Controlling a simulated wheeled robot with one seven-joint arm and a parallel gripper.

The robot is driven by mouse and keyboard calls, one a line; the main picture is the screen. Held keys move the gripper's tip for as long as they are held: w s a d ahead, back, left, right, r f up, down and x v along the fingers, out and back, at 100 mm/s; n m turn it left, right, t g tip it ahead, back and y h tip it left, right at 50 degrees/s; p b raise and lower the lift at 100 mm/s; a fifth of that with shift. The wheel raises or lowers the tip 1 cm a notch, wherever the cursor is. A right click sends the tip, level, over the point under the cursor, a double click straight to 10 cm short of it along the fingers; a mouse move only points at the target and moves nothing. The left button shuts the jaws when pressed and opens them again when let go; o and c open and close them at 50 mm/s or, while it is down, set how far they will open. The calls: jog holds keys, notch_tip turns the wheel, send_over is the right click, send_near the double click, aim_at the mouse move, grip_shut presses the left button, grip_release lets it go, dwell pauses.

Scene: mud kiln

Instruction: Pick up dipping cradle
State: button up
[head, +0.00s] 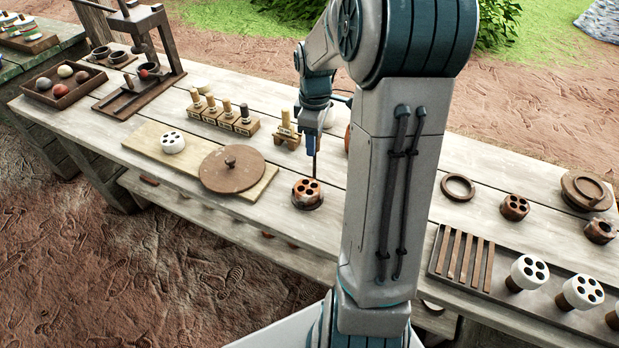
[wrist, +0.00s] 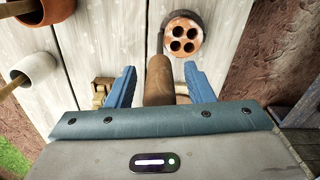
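The dipping cradle (wrist: 158,82) shows in the wrist view as a brown wooden handle with a thin stem running toward a reddish-brown piece with several round holes (wrist: 184,40). My gripper (wrist: 160,75) has its two blue fingers on either side of the handle, with a clear gap on each side. It is open and not gripping. In the head view my gripper (head: 312,138) points down above the holed piece (head: 307,191), with a thin dark stem between them. My arm hides part of the table there.
A round brown lid (head: 232,168) and a white holed piece (head: 172,142) lie on a board to the left. Stamps (head: 227,115) stand behind it. A slatted tray (head: 464,255) is at right. A white cup (wrist: 34,68) stands left in the wrist view.

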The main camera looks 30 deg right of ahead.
grip_shut()
jog(key=shift+r, duration=0.1)
notch_tip(320, 180, up, 10)
dwell(0.4)
dwell(0.3)
